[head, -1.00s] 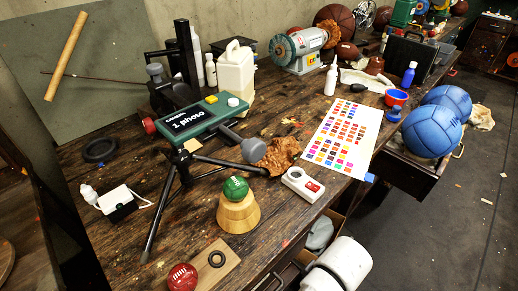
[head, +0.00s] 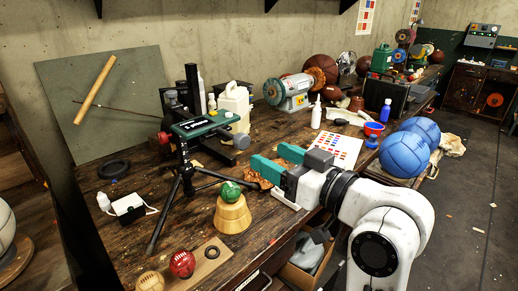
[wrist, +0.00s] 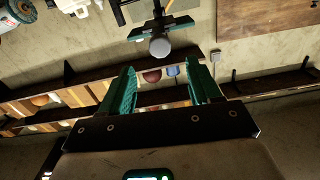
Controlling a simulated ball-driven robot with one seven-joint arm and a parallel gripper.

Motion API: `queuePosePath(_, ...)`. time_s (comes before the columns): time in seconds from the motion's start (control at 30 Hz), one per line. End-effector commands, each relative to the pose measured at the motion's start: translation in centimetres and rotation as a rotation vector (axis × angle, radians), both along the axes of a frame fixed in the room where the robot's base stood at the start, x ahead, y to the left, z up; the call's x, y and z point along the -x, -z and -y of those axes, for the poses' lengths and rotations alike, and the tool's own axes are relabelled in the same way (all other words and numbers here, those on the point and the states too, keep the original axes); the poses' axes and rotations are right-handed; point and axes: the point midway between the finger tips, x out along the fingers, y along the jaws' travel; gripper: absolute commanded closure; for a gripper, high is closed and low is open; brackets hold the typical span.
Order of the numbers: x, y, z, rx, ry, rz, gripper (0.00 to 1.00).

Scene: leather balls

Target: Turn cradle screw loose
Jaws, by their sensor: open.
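I cannot tell for sure which is the cradle screw. In the wrist view a grey knob (wrist: 160,46) appears beyond my fingertips, in front of a teal body. My gripper (head: 267,156) has teal fingers, open and empty, to the right of the grey knob and apart from it. Its fingers also show in the wrist view (wrist: 160,72).
A wooden stand with a green ball (head: 230,192) is in front of the tripod. A red ball (head: 182,263) lies at the front edge. A white canister (head: 235,105) and a bench grinder (head: 290,90) stand behind. Blue balls (head: 403,153) lie at the right.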

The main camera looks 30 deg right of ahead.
Motion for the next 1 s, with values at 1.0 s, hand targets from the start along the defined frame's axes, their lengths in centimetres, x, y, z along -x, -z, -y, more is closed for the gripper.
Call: queuePosePath(1.0, -10.3, -0.3, -3.4, -0.003, -0.001, 0.009, 0.37)
